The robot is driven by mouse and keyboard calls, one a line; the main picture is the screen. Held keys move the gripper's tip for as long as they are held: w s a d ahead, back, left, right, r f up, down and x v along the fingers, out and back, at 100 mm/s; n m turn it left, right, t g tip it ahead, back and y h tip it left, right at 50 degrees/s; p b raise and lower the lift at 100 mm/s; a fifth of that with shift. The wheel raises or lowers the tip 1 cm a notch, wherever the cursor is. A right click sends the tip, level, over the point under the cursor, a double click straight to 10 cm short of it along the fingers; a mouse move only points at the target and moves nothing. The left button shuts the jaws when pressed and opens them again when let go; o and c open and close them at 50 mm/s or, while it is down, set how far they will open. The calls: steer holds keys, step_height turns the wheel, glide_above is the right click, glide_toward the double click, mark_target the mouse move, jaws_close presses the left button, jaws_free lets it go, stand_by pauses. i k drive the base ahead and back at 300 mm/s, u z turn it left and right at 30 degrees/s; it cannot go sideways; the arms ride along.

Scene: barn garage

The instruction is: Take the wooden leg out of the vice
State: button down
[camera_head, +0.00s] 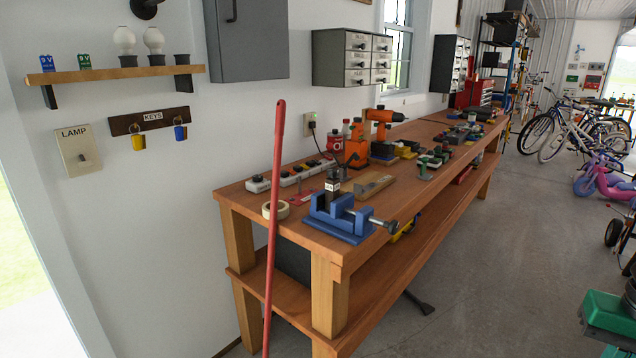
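A blue vice (345,233) sits on the near end of the wooden workbench. Its screw handle points to the right, toward the bench's front edge. A short dark brown upright piece (332,197) stands between its jaws and looks like the wooden leg. A small pale label with dark marks shows near its top. Its lower end is hidden by the vice, and how tightly the jaws hold it cannot be told. My gripper is not in view.
A red pole (273,215) stands upright before the bench's near end. Bikes (575,128) stand at right. The floor (480,260) is mostly clear.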

mark_target(332, 186)
steer(key=u, duration=0.3)
steer(key=i, duration=1.3)
steer(key=z, duration=0.35)
